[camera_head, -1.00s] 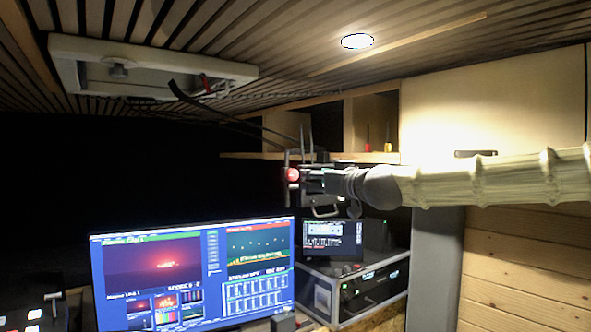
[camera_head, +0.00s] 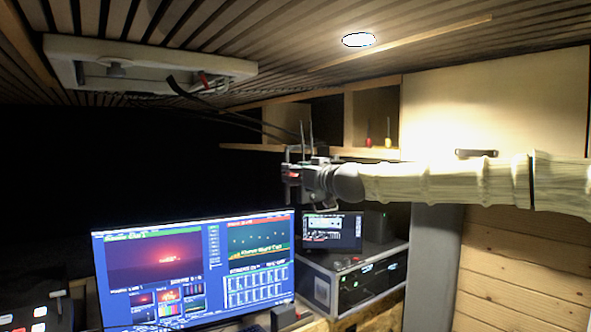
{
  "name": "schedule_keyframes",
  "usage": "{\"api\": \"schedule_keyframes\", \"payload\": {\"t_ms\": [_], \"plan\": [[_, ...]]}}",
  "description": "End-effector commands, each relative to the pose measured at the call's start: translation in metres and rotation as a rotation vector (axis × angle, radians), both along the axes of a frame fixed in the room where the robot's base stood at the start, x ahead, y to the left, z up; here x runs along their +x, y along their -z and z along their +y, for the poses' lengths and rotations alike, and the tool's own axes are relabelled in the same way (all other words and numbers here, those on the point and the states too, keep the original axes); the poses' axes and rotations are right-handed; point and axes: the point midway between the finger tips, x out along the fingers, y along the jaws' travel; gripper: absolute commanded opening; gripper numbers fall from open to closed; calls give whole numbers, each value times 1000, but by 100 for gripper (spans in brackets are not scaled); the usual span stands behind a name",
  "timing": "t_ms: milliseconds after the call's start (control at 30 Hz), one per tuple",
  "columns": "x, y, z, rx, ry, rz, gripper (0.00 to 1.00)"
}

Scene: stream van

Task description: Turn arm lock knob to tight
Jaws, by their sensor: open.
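My gripper (camera_head: 289,176) is at the end of my cloth-sleeved arm, which reaches in from the right at mid-height. Its fingers are open and point left and away, above the gap between the large monitor and the equipment case. A small red part, which looks like the arm lock knob (camera_head: 291,175), shows at the fingertips. The fingers cover most of it. I cannot tell whether they touch it, nor read its turn position. What it is mounted on is hidden behind my gripper.
A large lit monitor (camera_head: 196,268) stands below left. A small screen (camera_head: 332,232) sits on a rack case (camera_head: 352,277) below my gripper. Two thin upright rods (camera_head: 306,137) rise just behind it. An open shelf (camera_head: 300,150) and a closed cabinet (camera_head: 495,100) are behind.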

Motion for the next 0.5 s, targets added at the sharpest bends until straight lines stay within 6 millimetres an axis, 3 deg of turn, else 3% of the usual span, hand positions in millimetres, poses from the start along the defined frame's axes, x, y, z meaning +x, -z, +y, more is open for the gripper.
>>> {"api": "schedule_keyframes", "payload": {"t_ms": [500], "plan": [[14, 1, 8, 1, 0, 1, 53]]}}
